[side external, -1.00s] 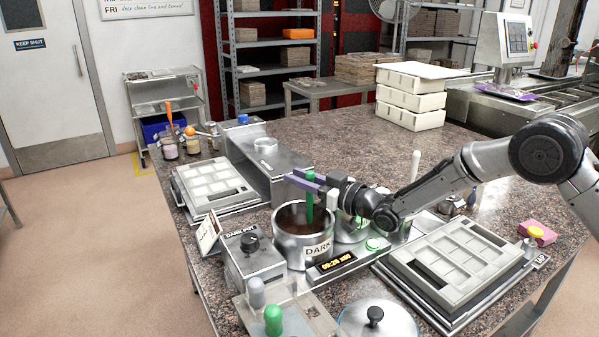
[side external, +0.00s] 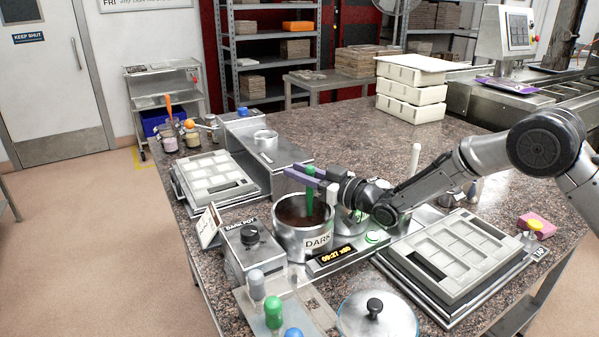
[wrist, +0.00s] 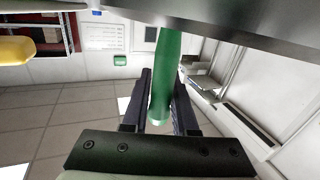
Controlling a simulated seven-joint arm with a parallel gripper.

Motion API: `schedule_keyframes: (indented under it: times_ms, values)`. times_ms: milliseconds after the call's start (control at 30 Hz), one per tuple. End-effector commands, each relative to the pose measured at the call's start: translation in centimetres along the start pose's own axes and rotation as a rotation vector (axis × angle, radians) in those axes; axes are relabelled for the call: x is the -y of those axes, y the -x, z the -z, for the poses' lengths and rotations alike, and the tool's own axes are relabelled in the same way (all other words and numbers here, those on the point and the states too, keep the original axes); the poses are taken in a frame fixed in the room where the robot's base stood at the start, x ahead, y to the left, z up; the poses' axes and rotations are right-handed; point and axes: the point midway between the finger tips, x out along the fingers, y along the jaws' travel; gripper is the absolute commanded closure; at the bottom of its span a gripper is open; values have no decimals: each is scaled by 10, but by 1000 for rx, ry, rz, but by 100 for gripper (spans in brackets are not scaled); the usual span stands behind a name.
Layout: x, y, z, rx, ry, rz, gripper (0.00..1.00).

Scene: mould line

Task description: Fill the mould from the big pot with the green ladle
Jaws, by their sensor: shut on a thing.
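The big pot (side external: 294,240), a steel vessel labelled DARK with dark brown contents, stands near the middle of the counter in the side view. My gripper (side external: 312,177) is over it, shut on the upright green handle of the ladle (side external: 310,202). The ladle's lower end is inside the pot, its bowl hidden. In the wrist view, the green handle (wrist: 166,70) sits between the fingers of my gripper (wrist: 160,98). A similar mould (side external: 213,170) lies left; I cannot tell which is meant.
A glass lid (side external: 377,318) lies in front. A control box with a black knob (side external: 252,258) stands left of the pot, a display (side external: 341,258) at its front right. Stacked white trays (side external: 410,100) stand behind. The counter behind my gripper is mostly clear.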

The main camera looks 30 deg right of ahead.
Motion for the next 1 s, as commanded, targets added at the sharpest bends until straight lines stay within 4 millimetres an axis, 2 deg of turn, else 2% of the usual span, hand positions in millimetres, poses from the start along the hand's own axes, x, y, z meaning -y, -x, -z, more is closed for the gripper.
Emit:
schedule_keyframes:
  times_ms: [367,1000]
  values:
    - [0,0,4,-4,0,0,100]
    - [-2,0,33,-5,0,0,100]
